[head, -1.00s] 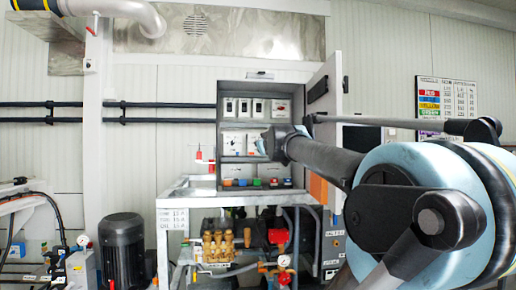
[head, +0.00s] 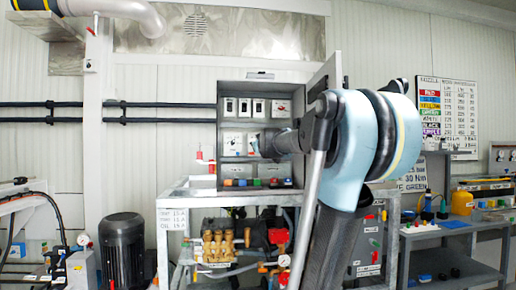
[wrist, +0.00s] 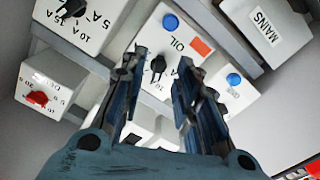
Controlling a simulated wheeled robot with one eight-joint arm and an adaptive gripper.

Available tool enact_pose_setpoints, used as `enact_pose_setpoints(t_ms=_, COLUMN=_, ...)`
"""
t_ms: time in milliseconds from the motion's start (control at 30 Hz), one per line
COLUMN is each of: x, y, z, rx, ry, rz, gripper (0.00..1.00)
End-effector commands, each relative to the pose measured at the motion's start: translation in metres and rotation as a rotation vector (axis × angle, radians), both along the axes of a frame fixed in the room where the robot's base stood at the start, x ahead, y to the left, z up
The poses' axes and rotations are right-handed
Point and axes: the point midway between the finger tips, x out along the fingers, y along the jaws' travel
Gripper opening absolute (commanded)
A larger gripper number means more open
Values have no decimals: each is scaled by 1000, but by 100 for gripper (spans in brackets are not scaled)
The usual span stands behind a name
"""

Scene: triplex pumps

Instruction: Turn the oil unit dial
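The oil unit (wrist: 185,57) is a white box marked OIL in the wrist view, with a blue button and an orange-red square. Its black dial (wrist: 158,65) shows between the fingers of my gripper (wrist: 158,72). The fingers are open, one on each side of the dial. I cannot tell the remaining depth gap, and no contact is visible. In the head view my gripper (head: 268,145) reaches into the open grey cabinet (head: 232,92), and my arm hides part of the right side.
In the wrist view a box with a larger black dial (wrist: 75,22) is at upper left, a box with a red knob (wrist: 40,95) at left, and a MAINS box (wrist: 265,28) at upper right. The cabinet door (head: 325,80) stands open beside my arm.

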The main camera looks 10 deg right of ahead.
Motion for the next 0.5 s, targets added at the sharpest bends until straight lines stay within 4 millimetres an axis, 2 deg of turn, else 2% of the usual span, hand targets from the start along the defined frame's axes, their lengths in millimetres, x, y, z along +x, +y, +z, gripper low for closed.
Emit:
enact_pose_setpoints(t_ms=200, x=16, y=0, z=0, rx=0, ry=0, rz=0, gripper=29)
enact_pose_setpoints(t_ms=500, x=20, y=0, z=0, rx=0, ry=0, rz=0, gripper=29)
